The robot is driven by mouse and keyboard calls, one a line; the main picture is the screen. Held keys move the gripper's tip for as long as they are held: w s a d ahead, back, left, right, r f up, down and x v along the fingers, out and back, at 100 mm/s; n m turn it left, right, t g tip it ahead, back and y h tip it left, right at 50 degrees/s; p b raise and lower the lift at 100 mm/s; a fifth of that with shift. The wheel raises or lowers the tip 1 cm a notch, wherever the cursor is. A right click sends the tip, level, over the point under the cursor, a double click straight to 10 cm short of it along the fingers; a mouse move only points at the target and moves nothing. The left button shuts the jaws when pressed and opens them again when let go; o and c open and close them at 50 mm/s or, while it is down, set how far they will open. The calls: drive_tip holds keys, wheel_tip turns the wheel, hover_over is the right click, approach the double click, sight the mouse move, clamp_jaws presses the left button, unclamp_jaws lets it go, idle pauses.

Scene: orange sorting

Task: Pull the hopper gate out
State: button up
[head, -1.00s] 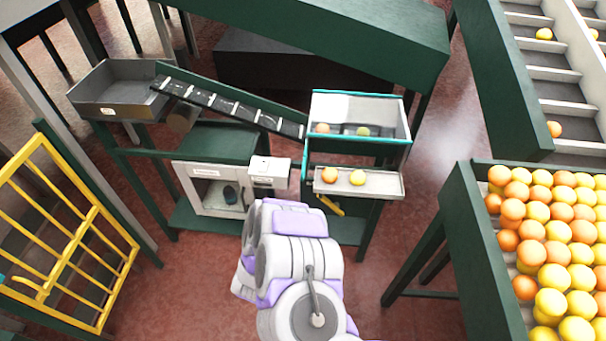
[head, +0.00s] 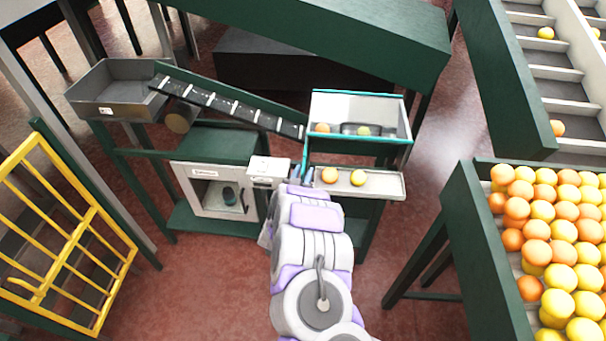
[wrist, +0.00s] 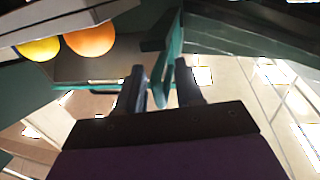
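The hopper is a pale bin with a teal rim (head: 408,125), with an orange and a yellow fruit inside. I cannot clearly tell the gate apart; a thin teal piece (head: 305,158) stands at the hopper's front left corner. My gripper (head: 300,174) is at that corner, just left of the front tray. In the wrist view my gripper (wrist: 160,68) is open, its two dark fingers apart. A teal piece (wrist: 159,92) shows between them; I cannot tell whether they touch it.
A small white box (head: 268,168) stands close left of my gripper. A conveyor (head: 230,106) slopes down to the hopper. A full fruit bin (head: 480,240) stands at right.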

drive_tip(key=shift+w, duration=0.1)
drive_tip(key=shift+c, duration=0.4)
drive_tip(key=shift+d, duration=0.1)
clamp_jaws()
